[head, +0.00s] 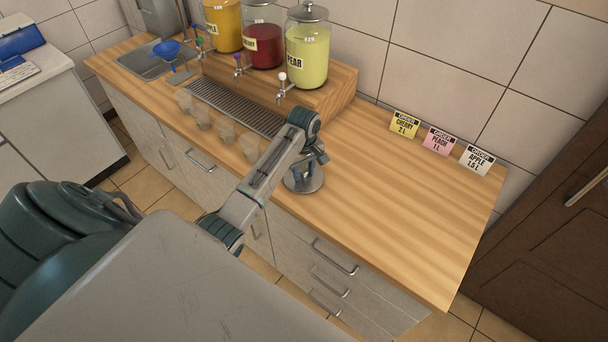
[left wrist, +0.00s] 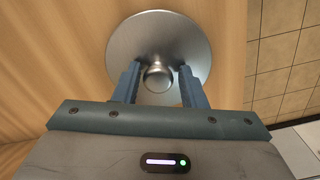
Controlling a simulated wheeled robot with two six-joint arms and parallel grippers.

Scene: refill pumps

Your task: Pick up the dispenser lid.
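The dispenser lid (head: 303,184) is a round shiny metal disc with a knob in its middle. It appears to lie flat on the wooden counter near the front edge, knob up. My left gripper (head: 308,167) is directly over it, pointing down. In the left wrist view the lid (left wrist: 143,38) fills the upper middle. The two blue fingers of the left gripper (left wrist: 158,82) stand apart on either side of the knob, with a visible gap to it on each side. My right gripper is in no view.
Three jars stand on a wooden stand: orange (head: 223,25), red (head: 263,45) and lidded yellow-green pear (head: 307,60). A drip grate (head: 235,105) and several cups (head: 225,128) are left of my arm. Order cards (head: 438,141) stand by the wall. The right counter (head: 410,215) is clear.

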